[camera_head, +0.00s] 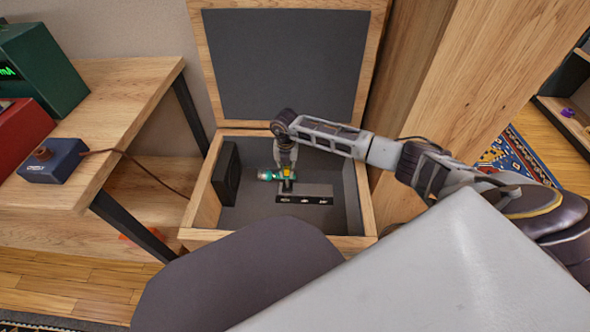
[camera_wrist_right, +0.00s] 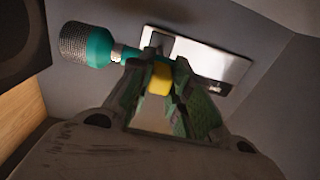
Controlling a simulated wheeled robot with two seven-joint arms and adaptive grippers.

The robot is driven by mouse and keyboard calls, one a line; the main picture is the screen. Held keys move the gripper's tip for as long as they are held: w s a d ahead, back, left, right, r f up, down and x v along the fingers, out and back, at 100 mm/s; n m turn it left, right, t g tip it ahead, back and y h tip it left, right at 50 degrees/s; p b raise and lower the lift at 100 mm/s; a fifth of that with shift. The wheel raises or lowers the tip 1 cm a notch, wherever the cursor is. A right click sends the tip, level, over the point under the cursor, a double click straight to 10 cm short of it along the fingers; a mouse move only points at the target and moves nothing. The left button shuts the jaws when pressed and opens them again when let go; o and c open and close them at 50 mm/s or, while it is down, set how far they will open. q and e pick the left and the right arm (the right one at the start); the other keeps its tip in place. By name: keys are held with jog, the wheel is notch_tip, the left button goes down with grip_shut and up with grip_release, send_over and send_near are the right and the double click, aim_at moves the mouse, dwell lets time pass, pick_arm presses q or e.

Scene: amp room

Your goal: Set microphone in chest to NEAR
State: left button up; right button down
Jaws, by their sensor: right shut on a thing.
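The wooden chest (camera_head: 204,208) stands open, its grey-lined lid (camera_head: 285,62) raised against the back. Inside, the microphone (camera_head: 266,174) has a teal body and a grey mesh head pointing left; its head also shows in the right wrist view (camera_wrist_right: 77,42). My right gripper (camera_head: 287,180) reaches down into the chest, its fingers shut at the right end of the microphone. In the right wrist view the fingers (camera_wrist_right: 160,72) close around the part with a yellow band and hide some of it. A labelled plate (camera_head: 304,199) lies on the chest floor beside the gripper. My left gripper is not in view.
A dark speaker (camera_head: 228,174) is on the chest's left inner wall. A wooden table (camera_head: 120,98) at left holds a blue pedal (camera_head: 53,162) with a cable, a red box and a green box. A wooden panel (camera_head: 480,80) rises at right.

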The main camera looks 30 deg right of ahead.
jog(key=shift+w+a, duration=0.3)
jog(key=shift+a, duration=0.15)
jog(key=shift+r, duration=0.1)
jog(key=c, duration=1.3)
grip_release()
jog(key=shift+w+a, duration=0.1)
jog(key=shift+a, duration=0.05)
jog(key=shift+r, duration=0.25)
notch_tip(320, 180, up, 11)
jog(key=shift+r, duration=0.2)
jog(key=shift+r, duration=0.1)
